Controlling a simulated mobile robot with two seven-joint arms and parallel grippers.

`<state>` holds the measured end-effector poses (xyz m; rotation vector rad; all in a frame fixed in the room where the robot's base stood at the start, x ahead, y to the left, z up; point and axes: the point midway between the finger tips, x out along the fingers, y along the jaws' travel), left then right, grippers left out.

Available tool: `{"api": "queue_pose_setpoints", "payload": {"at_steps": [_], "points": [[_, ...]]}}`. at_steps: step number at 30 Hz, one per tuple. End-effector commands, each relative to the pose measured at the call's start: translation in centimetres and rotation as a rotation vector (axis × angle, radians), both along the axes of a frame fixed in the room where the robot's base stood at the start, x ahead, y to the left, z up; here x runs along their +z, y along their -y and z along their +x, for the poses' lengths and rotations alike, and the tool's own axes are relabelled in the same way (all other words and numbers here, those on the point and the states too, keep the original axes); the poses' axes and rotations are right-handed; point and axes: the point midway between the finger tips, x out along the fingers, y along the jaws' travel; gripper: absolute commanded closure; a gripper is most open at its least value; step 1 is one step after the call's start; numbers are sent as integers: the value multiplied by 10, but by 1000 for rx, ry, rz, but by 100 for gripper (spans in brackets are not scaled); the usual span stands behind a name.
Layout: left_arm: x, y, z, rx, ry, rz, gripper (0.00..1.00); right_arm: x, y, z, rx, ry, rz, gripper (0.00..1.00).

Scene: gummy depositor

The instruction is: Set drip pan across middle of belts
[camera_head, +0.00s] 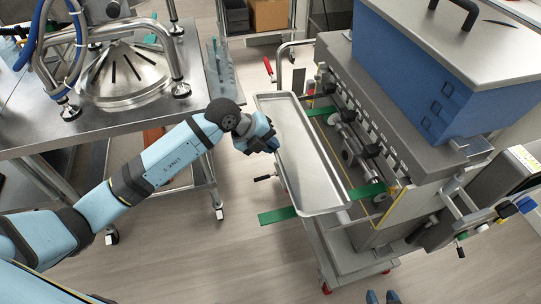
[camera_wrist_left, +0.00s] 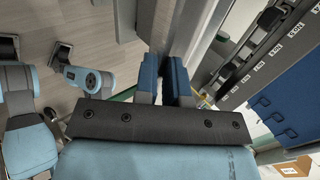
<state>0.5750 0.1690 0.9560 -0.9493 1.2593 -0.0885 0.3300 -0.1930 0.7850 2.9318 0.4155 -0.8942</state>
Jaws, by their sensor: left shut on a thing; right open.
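The drip pan (camera_head: 301,150) is a long, shallow, shiny metal tray. In the head view it lies lengthwise over the two green belts (camera_head: 277,215), beside the machine. I cannot tell whether it rests on them or is held just above. My left gripper (camera_head: 268,140) is shut on the pan's left long rim, near its middle; its blue fingers (camera_wrist_left: 163,82) show in the left wrist view with the rim between them.
The depositor machine (camera_head: 390,140), with its blue hopper (camera_head: 440,85), stands close on the pan's right. Its cart (camera_head: 345,257) is below. A steel table (camera_head: 60,120) with a round steel unit (camera_head: 125,75) is at the left. The floor between is mostly clear.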

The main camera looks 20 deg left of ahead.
Motion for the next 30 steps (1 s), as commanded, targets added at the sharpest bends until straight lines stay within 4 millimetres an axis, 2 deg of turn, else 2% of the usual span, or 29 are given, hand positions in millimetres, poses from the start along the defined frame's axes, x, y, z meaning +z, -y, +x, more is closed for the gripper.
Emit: {"api": "queue_pose_setpoints", "payload": {"at_steps": [8, 15, 20, 21, 24, 30], "points": [[-21, 1, 0, 0, 0, -3, 100, -1, 0, 0, 0, -1, 0, 57], [-53, 0, 1, 1, 1, -2, 100, -1, 0, 0, 1, -1, 0, 57], [-54, 0, 1, 1, 1, -2, 100, -1, -1, 0, 2, -2, 1, 57], [-55, 0, 0, 1, -1, 0, 88, -1, -1, 0, 2, -2, 1, 57], [-55, 0, 0, 1, -1, 0, 65, -1, -1, 0, 3, -2, 1, 57], [-54, 0, 0, 0, 1, -1, 65, -1, -1, 0, 3, -2, 1, 57]]}}
